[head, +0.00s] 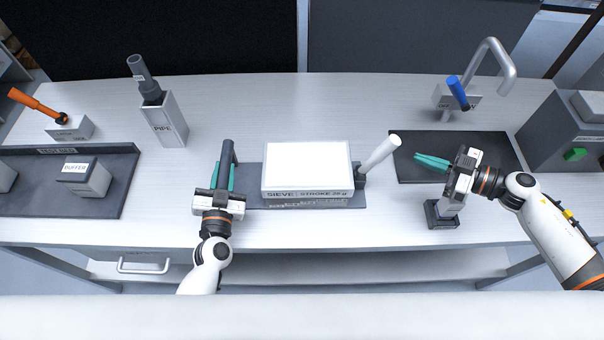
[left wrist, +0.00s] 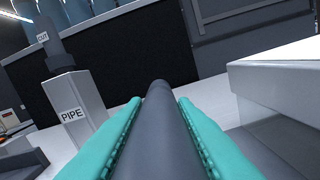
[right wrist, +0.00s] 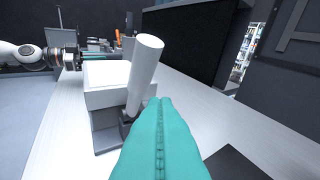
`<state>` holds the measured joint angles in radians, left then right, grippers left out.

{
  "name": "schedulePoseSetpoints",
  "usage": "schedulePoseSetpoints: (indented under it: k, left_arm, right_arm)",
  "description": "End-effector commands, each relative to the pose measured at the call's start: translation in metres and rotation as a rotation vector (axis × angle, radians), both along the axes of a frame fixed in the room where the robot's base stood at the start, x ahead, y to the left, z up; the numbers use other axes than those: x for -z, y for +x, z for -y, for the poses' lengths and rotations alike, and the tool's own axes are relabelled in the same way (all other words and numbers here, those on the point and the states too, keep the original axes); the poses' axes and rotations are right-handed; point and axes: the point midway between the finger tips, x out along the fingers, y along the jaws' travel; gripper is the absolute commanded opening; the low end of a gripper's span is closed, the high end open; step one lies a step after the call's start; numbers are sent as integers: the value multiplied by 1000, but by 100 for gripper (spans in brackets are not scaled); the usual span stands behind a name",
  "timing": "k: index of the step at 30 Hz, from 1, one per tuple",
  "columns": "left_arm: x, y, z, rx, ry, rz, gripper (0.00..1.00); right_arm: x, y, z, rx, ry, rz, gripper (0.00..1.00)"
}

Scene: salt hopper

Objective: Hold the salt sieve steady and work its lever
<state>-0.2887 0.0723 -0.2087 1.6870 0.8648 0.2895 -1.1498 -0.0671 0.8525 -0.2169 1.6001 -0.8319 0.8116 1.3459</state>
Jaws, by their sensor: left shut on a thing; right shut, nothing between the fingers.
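The salt sieve (head: 307,168) is a white-topped box on a dark base in the middle of the bench, labelled SIEVE. My left gripper (head: 224,178) is shut on the sieve's dark handle (left wrist: 160,120), left of the box. The sieve's lever (head: 380,153) is a white rod at the box's right side, tilted up to the right. It also shows in the right wrist view (right wrist: 145,70). My right gripper (head: 432,162) is shut and empty, to the right of the lever and apart from it, with its fingers pointing left. The sieve's far underside is hidden.
A dark mat (head: 485,170) and a small dark-based block (head: 440,214) lie by my right gripper. A sink tap (head: 500,60) with a blue lever (head: 457,92) stands behind. A PIPE holder (head: 165,120) and BUFFER block (head: 84,177) are at left. Bench behind the sieve is clear.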

Motion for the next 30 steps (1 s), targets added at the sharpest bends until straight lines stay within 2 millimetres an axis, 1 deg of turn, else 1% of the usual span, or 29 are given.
schedulePoseSetpoints:
  k: [1, 6, 12, 30]
  left_arm:
    - [12, -5, 2, 9, 0, -28, 0]
    - [12, -5, 2, 9, 0, -28, 0]
    - [12, -5, 2, 9, 0, -28, 0]
    - [12, -5, 2, 9, 1, -28, 0]
  right_arm:
    - [-1, 2, -7, -1, 2, 2, 0]
    - [-4, 7, -26, -2, 3, 3, 0]
    - [-5, 10, -40, -1, 3, 1, 0]
    - [-7, 12, -47, -1, 1, 3, 0]
